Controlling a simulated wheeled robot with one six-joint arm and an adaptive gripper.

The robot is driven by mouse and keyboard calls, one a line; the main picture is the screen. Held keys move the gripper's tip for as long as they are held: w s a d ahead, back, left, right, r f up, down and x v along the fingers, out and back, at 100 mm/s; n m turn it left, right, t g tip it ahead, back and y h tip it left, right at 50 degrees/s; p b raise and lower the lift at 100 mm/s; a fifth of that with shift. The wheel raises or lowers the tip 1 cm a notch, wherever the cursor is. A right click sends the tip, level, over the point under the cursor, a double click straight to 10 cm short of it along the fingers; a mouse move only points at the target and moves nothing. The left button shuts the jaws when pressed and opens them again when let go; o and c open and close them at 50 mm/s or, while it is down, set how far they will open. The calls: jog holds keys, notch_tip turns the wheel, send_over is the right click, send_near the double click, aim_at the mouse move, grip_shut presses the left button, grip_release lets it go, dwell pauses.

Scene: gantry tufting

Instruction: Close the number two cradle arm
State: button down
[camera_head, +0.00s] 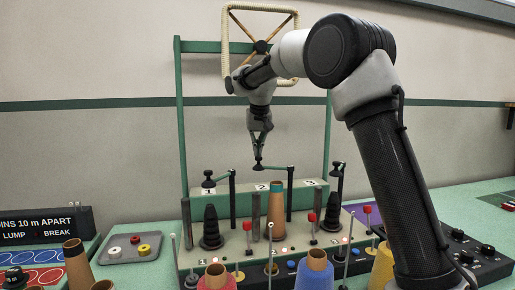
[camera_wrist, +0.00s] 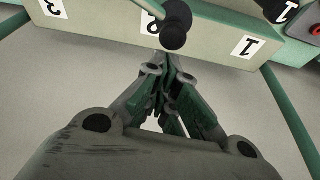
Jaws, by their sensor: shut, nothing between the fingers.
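The number two cradle arm (camera_head: 275,167) is a thin green bar running left from a dark post, about level, with a black knob (camera_head: 258,165) at its end. The knob shows in front of the label 2 in the wrist view (camera_wrist: 176,22). A brown cone with a teal band (camera_head: 276,205) stands below the arm. My gripper (camera_head: 261,152) is shut and empty, pointing down just above the knob. In the wrist view its fingertips (camera_wrist: 168,76) show close to the knob; I cannot tell whether they touch it.
The number one arm's knob (camera_head: 208,178) is at left, above a black cone (camera_head: 211,228). Another dark knob (camera_head: 338,168) is by label 3. Red-topped pins and thread cones, red (camera_head: 217,277) and blue (camera_head: 315,272), stand in front. A green gantry frame (camera_head: 183,120) rises behind.

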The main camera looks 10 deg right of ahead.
jog(key=shift+s+a+n, duration=0.25)
jog(key=shift+s+n, duration=0.05)
jog(key=shift+s, duration=0.05)
jog(key=shift+s+a+n+y, duration=0.3)
jog(key=shift+s+n, duration=0.3)
jog(key=shift+n, duration=0.05)
jog(key=shift+s+a+n+y, duration=0.3)
jog(key=shift+s+n, duration=0.3)
jog(key=shift+n, duration=0.05)
jog(key=s+d+n+g+y, duration=0.1)
jog(key=s+n+y, duration=0.1)
jog(key=s+n, duration=0.7)
jog(key=shift+s+d+g+y, duration=0.15)
jog(key=shift+s+g+y, duration=0.2)
jog(key=shift+s, duration=0.6)
